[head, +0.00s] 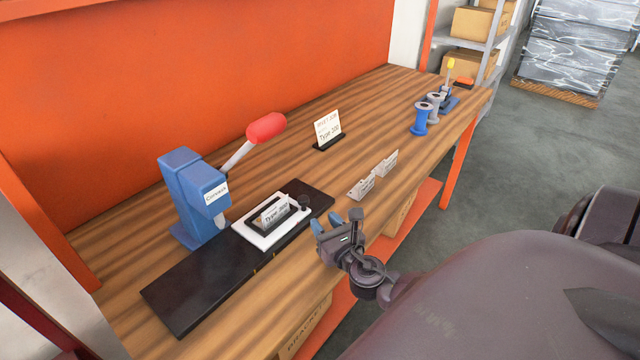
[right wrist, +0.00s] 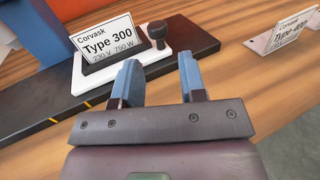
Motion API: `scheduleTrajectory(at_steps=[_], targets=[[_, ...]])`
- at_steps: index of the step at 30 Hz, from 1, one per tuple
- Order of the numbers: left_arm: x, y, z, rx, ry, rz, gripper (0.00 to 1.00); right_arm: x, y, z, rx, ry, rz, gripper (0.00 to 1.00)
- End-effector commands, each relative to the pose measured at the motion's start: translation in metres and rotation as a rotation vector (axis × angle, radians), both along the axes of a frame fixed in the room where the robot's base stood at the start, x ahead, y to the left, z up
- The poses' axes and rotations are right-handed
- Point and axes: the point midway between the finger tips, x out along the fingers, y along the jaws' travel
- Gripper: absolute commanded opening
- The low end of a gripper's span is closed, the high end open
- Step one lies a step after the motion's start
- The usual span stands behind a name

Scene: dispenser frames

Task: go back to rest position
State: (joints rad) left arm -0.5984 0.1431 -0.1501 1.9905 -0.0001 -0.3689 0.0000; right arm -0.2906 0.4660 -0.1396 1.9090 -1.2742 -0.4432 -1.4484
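My right gripper (head: 328,228) is over the front edge of the wooden bench (head: 375,115), just right of the white fixture (head: 262,238). In the right wrist view its two blue fingers (right wrist: 160,82) stand apart with nothing between them. A plate marked Type 300 (right wrist: 105,42) stands in the fixture, beyond and left of the fingers, apart from them; it also shows in the head view (head: 276,209). My left gripper is not in view.
A blue press (head: 190,205) with a red-tipped lever stands behind the black rail (head: 205,290). A Type 200 sign (head: 327,128) stands farther back.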

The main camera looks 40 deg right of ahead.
Motion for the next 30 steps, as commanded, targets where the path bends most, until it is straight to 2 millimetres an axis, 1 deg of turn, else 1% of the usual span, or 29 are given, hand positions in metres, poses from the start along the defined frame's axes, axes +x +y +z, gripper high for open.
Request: scheduleTrajectory(at_steps=[17,20,23,26,30], targets=[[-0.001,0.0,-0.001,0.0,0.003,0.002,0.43,-0.001,0.001,0.0,0.0,0.0,0.0,0.38],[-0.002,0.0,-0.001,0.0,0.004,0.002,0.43,-0.003,0.001,0.0,0.03,-0.005,-0.011,0.38],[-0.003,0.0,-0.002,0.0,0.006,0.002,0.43,-0.011,0.0,0.002,0.174,-0.031,-0.067,0.38],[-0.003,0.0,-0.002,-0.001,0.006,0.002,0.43,-0.028,-0.002,0.002,0.459,-0.081,-0.185,0.38],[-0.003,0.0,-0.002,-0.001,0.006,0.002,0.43,-0.063,-0.001,-0.006,0.963,-0.167,-0.421,0.38]])
